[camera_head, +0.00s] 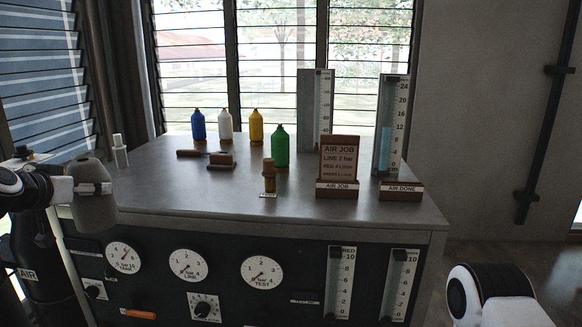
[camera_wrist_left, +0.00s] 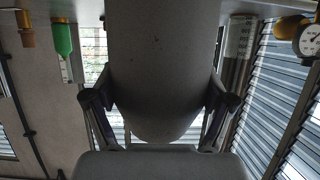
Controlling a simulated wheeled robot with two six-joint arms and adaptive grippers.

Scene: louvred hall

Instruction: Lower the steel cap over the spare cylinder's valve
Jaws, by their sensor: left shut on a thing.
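My left gripper (camera_head: 90,187) is shut on the grey steel cap (camera_head: 94,207) at the left end of the bench. The cap is a blunt, round-topped shell and hangs roughly upright. In the left wrist view the cap (camera_wrist_left: 162,65) fills the middle, with a finger of my left gripper (camera_wrist_left: 160,108) on each side. A dark cylinder labelled AIR (camera_head: 28,276) stands at the lower left, below and left of the cap. Its valve cannot be made out; my arm and the cap cover that area. My right gripper is out of view; only part of my right arm shows at the lower right.
The bench (camera_head: 225,205) carries blue, white, yellow and green (camera_head: 280,147) bottles, wooden blocks, an AIR JOB sign (camera_head: 339,160) and clear gauge columns (camera_head: 390,125). A small white fitting (camera_head: 120,152) stands near its left edge. Dials (camera_head: 188,265) line its front panel.

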